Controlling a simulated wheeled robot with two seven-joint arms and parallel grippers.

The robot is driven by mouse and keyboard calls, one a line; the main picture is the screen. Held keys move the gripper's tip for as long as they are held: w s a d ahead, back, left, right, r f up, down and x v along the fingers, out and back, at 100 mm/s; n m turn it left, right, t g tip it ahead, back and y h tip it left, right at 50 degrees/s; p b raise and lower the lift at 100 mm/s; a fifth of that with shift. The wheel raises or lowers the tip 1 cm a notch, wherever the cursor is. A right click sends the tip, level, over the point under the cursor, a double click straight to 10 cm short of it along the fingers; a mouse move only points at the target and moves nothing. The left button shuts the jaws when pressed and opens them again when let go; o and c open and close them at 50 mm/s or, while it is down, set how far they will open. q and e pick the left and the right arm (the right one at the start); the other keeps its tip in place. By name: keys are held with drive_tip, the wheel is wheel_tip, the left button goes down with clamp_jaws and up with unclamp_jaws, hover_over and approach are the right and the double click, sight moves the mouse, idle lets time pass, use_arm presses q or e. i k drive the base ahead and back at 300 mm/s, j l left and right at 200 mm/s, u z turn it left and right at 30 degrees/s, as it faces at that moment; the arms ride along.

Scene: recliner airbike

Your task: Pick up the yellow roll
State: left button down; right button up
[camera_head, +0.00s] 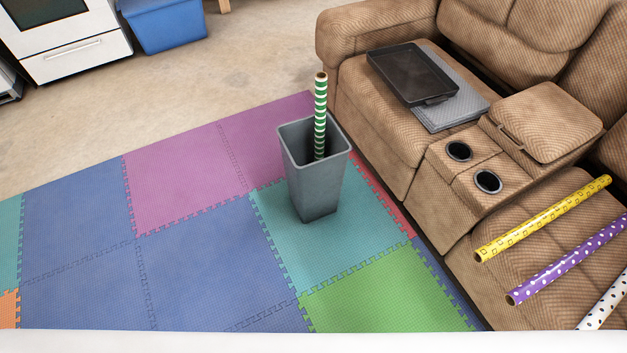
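The yellow roll (543,219) has a dark pattern of small squares and lies slantwise on the brown recliner seat at the right. A purple roll with white dots (570,257) lies beside it, nearer to me and apart from it. Neither of my grippers is in the head view, and nothing touches the yellow roll.
A white roll with black dots (606,301) is partly cut off at the right edge. A grey bin (314,185) holding a green-and-white striped roll (320,115) stands on the foam mat (200,267). The recliner's console (468,167) has two cup holders. A black tray (412,72) lies on the far seat.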

sight(495, 246)
drive_tip(key=z, duration=1.8)
drive_tip(key=u, duration=0.25)
drive_tip(key=l+u, duration=0.55)
drive_tip(key=u, duration=0.2)
drive_tip(key=k+l+u, duration=0.1)
drive_tip(key=u, duration=0.25)
drive_tip(key=l, duration=0.1)
